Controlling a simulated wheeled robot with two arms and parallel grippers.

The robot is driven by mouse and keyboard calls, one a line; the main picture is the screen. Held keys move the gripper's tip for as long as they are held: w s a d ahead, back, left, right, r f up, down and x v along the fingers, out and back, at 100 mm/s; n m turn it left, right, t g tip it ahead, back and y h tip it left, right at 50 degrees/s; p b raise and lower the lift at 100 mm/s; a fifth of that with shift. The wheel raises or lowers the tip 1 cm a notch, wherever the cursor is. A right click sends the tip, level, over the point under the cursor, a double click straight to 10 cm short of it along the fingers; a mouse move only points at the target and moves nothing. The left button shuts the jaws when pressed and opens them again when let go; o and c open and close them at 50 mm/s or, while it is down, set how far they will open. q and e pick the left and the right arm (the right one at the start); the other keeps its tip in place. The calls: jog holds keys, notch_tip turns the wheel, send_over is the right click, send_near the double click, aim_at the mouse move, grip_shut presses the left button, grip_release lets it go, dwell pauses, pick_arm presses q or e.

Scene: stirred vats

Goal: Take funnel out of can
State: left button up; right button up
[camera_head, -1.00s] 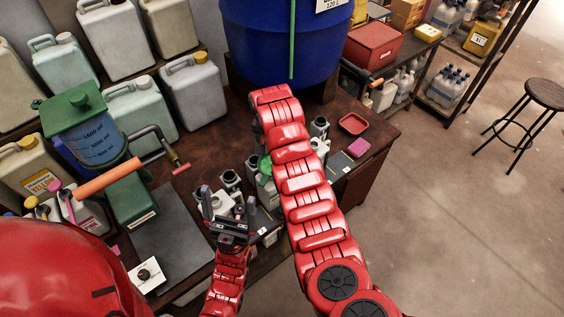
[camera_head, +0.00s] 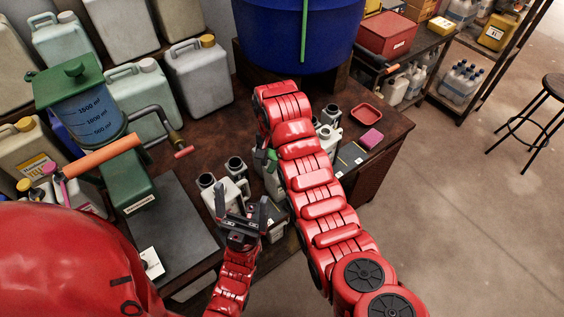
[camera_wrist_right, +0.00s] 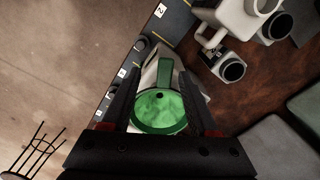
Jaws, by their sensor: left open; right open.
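The green funnel (camera_wrist_right: 160,110) sits in the mouth of a whitish-grey can (camera_wrist_right: 150,74) in the right wrist view. A strip of the funnel (camera_head: 272,158) and part of the can (camera_head: 272,182) show beside my right arm in the head view. My right gripper (camera_wrist_right: 161,78) is open, with one finger on each side of the funnel; I cannot tell whether they touch it. My right arm hides this gripper in the head view. My left gripper (camera_head: 243,203) is open and empty, fingers pointing up, in front of the small cans.
Other small cans (camera_head: 235,167) stand just left of the funnel's can. A green dispenser (camera_head: 75,100) with an orange handle stands at the left. A blue vat (camera_head: 300,35) is behind. A red tray (camera_head: 367,115) and a pink block (camera_head: 371,138) lie at the right.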

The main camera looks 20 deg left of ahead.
jog(key=shift+f+p, duration=0.35)
jog(key=shift+p, duration=0.05)
jog(key=f+p, duration=0.1)
jog(key=f, duration=0.1)
jog(key=f+p, duration=0.1)
jog(key=f, duration=0.1)
jog(key=shift+s+a+p, duration=0.2)
jog(key=shift+a+p, duration=0.1)
jog(key=shift+f, duration=0.5)
grip_shut()
